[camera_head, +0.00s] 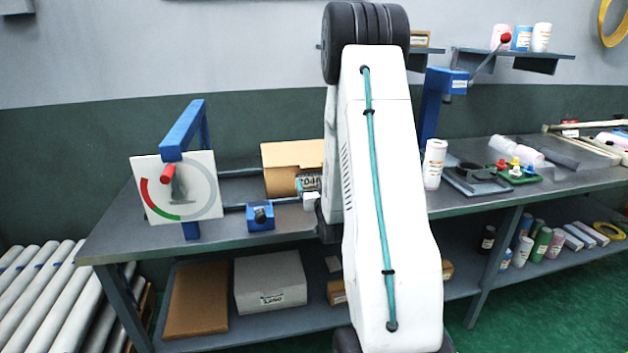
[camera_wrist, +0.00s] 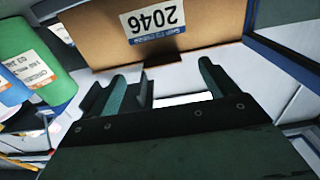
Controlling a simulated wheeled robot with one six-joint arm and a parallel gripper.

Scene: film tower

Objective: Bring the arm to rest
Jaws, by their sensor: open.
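My arm (camera_head: 385,190) stands up in the middle of the head view, white with a teal cable, and hides part of the bench. My gripper (camera_wrist: 164,76) shows in the wrist view with its two fingers apart. Nothing is visible between them but a pale surface behind. A cardboard box (camera_wrist: 105,38) with an upside-down 2046 label (camera_wrist: 154,19) lies beyond the fingertips; whether they touch it I cannot tell. In the head view the cardboard box (camera_head: 290,160) stands left of my arm, and the gripper is largely hidden there.
The grey bench (camera_head: 115,235) carries a blue frame with a dial plate (camera_head: 205,190), a blue clamp block (camera_head: 260,217) and a white canister (camera_head: 434,164). A blue lever post (camera_head: 432,105) rises behind. Green (camera_wrist: 35,60) and blue containers (camera_wrist: 12,92) show at the wrist view's left.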

